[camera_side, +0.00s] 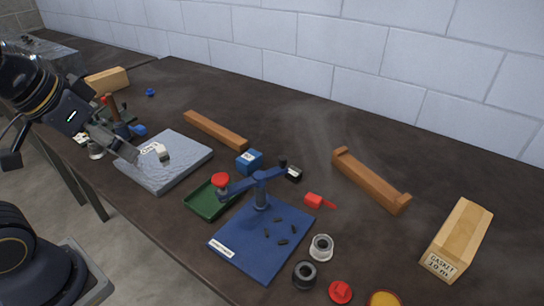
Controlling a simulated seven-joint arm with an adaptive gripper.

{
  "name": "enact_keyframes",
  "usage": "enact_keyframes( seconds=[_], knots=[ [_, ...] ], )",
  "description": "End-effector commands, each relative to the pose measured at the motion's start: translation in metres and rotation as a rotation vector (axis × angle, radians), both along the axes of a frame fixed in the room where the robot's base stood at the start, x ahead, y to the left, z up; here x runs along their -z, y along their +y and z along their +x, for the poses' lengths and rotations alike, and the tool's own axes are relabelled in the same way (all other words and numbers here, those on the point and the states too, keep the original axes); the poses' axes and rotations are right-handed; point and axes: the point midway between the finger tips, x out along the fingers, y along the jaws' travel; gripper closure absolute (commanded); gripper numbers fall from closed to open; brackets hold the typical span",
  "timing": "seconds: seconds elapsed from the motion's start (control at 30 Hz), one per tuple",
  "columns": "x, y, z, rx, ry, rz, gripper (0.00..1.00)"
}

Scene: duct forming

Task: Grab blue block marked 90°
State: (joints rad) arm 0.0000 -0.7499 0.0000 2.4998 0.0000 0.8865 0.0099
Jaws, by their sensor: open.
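A blue block (249,162) stands on the dark bench near the middle, just right of the grey slab and behind the green tray. A pale mark shows on it, too small to read. My gripper (130,152) is at the left, over the left edge of the grey slab. It is open with nothing visible in it, and it is well apart from the blue block. Another small blue piece (139,130) lies behind the gripper, partly hidden.
The grey slab (185,171) carries a white labelled piece (158,151). A green tray (201,202) and a blue mat (240,249) with a blue lever tool (262,199) stand in front. Brown wooden bars (215,130) lie behind.

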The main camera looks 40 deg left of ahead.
Motion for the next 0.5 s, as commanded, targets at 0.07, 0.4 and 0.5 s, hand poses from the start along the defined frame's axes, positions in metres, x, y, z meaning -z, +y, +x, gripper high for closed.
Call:
enact_keyframes(
  seconds=[0.07, 0.4, 0.5],
  knots=[
    [-0.019, -0.001, 0.015, 0.014, -0.074, 0.008, 0.19],
    [-0.052, 0.000, 0.172, 0.070, -0.159, 0.055, 0.19],
    [-0.028, 0.004, 0.224, 0.075, -0.130, 0.054, 0.19]
  ],
)
